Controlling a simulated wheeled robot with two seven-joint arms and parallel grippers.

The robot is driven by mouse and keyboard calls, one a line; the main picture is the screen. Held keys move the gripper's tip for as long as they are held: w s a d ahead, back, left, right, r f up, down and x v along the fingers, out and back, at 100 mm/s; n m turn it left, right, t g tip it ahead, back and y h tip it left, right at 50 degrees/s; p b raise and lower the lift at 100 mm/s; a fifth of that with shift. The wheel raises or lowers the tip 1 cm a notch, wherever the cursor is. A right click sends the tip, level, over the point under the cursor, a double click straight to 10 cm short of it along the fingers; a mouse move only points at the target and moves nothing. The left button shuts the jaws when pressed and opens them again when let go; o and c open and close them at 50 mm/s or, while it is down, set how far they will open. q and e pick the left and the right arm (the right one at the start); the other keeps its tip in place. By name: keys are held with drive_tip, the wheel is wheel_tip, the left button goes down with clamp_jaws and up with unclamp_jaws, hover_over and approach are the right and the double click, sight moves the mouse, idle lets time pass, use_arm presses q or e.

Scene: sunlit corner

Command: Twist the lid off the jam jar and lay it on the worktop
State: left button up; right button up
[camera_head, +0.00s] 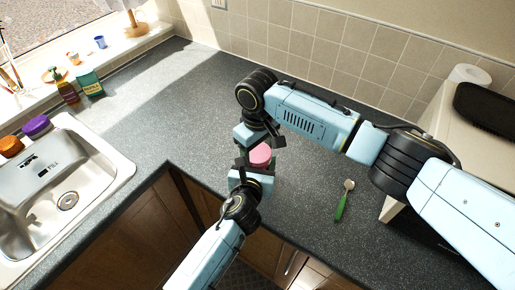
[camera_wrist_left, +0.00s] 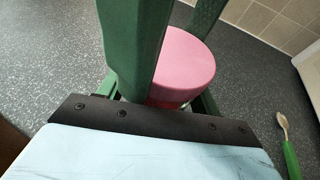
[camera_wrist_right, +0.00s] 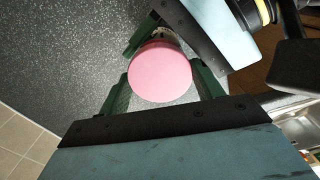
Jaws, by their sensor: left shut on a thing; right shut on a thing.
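The jam jar's round pink lid (camera_head: 260,156) shows between my two grippers at the worktop's front part. The lid also shows in the left wrist view (camera_wrist_left: 186,62) and fills the middle of the right wrist view (camera_wrist_right: 160,72). My right gripper (camera_head: 258,148) reaches in from above, its green fingers (camera_wrist_right: 160,92) shut on the lid's sides. My left gripper (camera_head: 252,166) comes in from the front, low down, and is shut on the jar beneath the lid. The jar body is almost wholly hidden by lid and fingers. I cannot tell whether the lid still touches the jar.
The dark speckled worktop (camera_head: 180,128) is clear left of the jar. A steel sink (camera_head: 60,180) is at the left. Bottles (camera_head: 67,90) stand by the window sill.

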drive_tip(key=o, duration=1.1)
drive_tip(key=shift+s+a, duration=0.1)
drive_tip(key=shift+s, duration=0.1)
